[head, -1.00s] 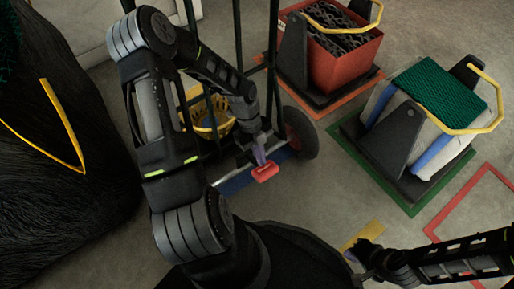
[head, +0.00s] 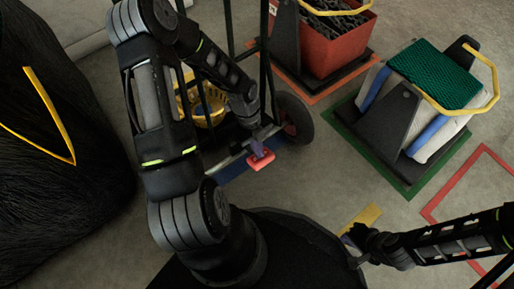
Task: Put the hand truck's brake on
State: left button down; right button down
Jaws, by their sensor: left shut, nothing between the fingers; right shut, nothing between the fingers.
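The hand truck has a dark upright frame (head: 265,60), a black wheel (head: 298,118) and a blue-edged base, partly hidden behind my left arm. A red pedal-like piece (head: 262,161), which looks like the brake, sits low at its near side. My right gripper (head: 347,240) is shut and empty, low over the floor near a yellow strip, away from the hand truck.
A yellow basket (head: 207,105) sits at the hand truck. A red crate (head: 335,45) on a dark base stands behind. A cart with green netting (head: 435,75) is at right. A black net heap (head: 60,170) fills the left. Grey floor (head: 345,170) between is clear.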

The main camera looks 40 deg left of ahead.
aim_at(262, 162)
pick_arm(q)
jog(key=shift+d+f+y, duration=0.3)
jog(key=shift+f, duration=0.05)
jog(key=shift+s+d+b+x, duration=0.1)
jog(key=shift+d+b+x, duration=0.15)
jog(key=shift+x, duration=0.75)
jog(key=shift+s+d+b+x, duration=0.15)
jog(key=shift+b+x, duration=0.1)
jog(key=shift+x, duration=0.7)
jog(key=shift+b+x, duration=0.35)
jog(key=shift+x, duration=1.15)
pick_arm(e)
jog(key=shift+w+f, duration=0.15)
jog(key=shift+f, duration=0.8)
pick_arm(q)
jog(key=shift+w+a+f, duration=0.1)
jog(key=shift+a+f, duration=0.1)
pick_arm(e)
jog(key=shift+f, duration=0.1)
